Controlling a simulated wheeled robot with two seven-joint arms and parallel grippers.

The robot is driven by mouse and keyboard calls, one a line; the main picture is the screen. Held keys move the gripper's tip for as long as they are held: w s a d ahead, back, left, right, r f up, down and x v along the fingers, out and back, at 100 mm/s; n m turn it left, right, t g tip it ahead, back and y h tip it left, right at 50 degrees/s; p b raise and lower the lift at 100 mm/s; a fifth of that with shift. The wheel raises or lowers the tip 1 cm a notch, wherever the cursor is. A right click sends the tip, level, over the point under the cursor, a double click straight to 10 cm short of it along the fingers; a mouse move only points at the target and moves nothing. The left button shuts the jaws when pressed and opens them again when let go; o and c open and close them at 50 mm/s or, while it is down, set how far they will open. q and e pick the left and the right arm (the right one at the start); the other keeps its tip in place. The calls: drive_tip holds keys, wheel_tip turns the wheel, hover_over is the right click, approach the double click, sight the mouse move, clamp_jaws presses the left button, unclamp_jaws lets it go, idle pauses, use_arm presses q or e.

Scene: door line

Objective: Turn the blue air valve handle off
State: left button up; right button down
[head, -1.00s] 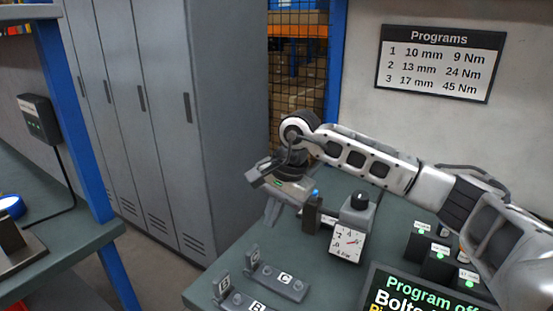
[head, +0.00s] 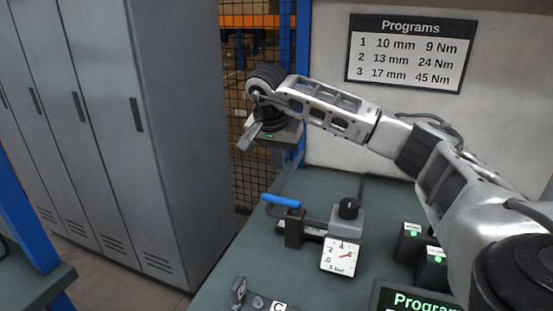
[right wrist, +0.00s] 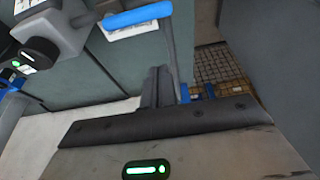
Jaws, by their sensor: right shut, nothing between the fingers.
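The blue valve handle (head: 282,201) lies nearly level on top of the dark valve body (head: 294,230) and points left, roughly along the pipe line. It also shows at the top of the right wrist view (right wrist: 138,16). A white pressure gauge (head: 339,258), marked in bar, hangs in front of the grey regulator; its red needle points to the upper right. My right gripper (head: 245,142) is shut and empty, above and to the left of the handle and clear of it. Its fingers (right wrist: 160,85) are together in the right wrist view. My left gripper is out of view.
The black regulator knob (head: 349,208) stands right of the valve. Small black boxes with green lights (head: 412,238) and a program screen (head: 410,300) are further right. Grey lockers (head: 110,120) stand left of the bench. A mesh fence (head: 240,180) is behind my gripper.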

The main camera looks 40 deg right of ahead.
sight(281, 203)
wheel_tip(281, 203, down, 7)
drive_tip(key=a+p, duration=0.1)
drive_tip(key=shift+s+a+r, duration=0.2)
drive_tip(key=shift+s+a, duration=0.1)
drive_tip(key=shift+s, duration=0.05)
